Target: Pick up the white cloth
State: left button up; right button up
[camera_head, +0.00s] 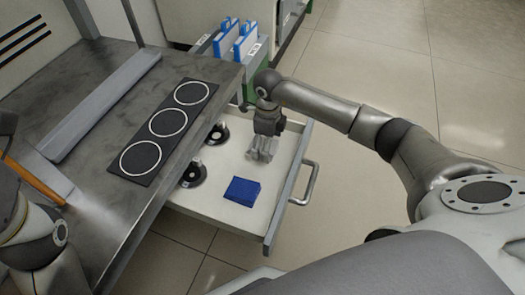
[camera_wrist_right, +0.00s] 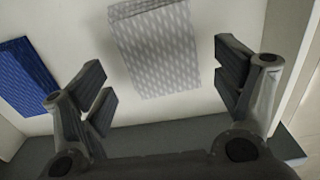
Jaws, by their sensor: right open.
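The white cloth (camera_wrist_right: 158,50) is a folded, pale grey-white patterned piece lying flat on the drawer floor in the right wrist view. My right gripper (camera_wrist_right: 166,88) is open, with the cloth seen between and beyond its spread fingers; I cannot tell the exact gap. In the head view my right gripper (camera_head: 263,150) points down into the open drawer, and it hides most or all of the white cloth there. My left gripper is not in view; only part of the left arm shows at the lower left.
The open drawer (camera_head: 222,212) has raised walls and a front handle (camera_head: 306,185). It holds a blue cloth (camera_head: 243,190), also in the wrist view (camera_wrist_right: 27,80), and two black round items (camera_head: 192,174). The metal bench (camera_head: 85,100) with a three-ring plate (camera_head: 167,123) overhangs at the left.

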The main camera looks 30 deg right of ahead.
jog(key=shift+f, duration=0.3)
jog(key=c, duration=0.9)
jog(key=shift+c, duration=0.2)
